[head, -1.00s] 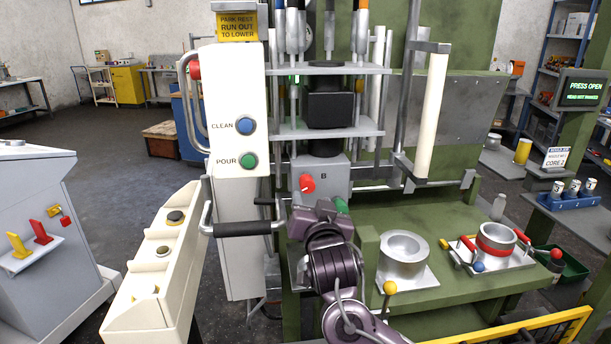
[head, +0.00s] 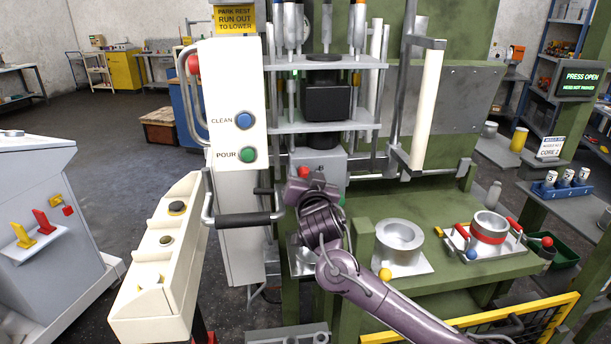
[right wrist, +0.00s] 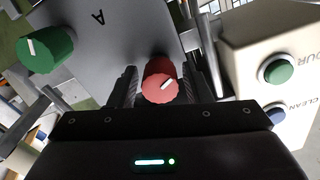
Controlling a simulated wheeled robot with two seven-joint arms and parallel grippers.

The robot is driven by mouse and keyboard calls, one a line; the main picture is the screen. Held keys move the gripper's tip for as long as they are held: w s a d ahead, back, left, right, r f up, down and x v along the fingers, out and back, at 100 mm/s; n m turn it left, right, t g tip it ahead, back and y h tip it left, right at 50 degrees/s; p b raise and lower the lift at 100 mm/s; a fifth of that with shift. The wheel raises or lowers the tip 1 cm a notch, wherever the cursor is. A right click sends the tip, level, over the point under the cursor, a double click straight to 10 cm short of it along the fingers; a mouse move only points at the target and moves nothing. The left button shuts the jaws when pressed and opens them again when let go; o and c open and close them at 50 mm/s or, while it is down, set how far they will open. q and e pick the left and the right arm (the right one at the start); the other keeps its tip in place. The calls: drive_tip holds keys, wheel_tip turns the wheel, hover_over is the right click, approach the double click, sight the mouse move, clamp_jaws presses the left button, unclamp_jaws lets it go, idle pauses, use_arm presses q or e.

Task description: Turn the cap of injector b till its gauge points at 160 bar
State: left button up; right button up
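The grey injector box (head: 333,160) stands below the black block of the machine. The letter near the red cap in that view reads A, upside down. My right gripper (right wrist: 160,88) is open, its fingers on either side of the red cap, with a small gap at least on one side. In the head view my right gripper (head: 308,182) covers much of the box's lower front. No readable gauge shows. My left gripper is not in view.
A black-gripped bar (head: 245,219) is just left of my right gripper. The white panel with CLEAN and POUR buttons (head: 245,122) stands to the left. A grey metal cup (head: 398,240) and a red-banded ring (head: 490,228) sit on the green bench at right.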

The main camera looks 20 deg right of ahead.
drive_tip(key=c, duration=0.8)
drive_tip(key=shift+n, duration=0.9)
drive_tip(key=n, duration=0.3)
drive_tip(key=shift+a, duration=0.1)
drive_tip(key=o, duration=1)
drive_tip(key=shift+s, duration=0.1)
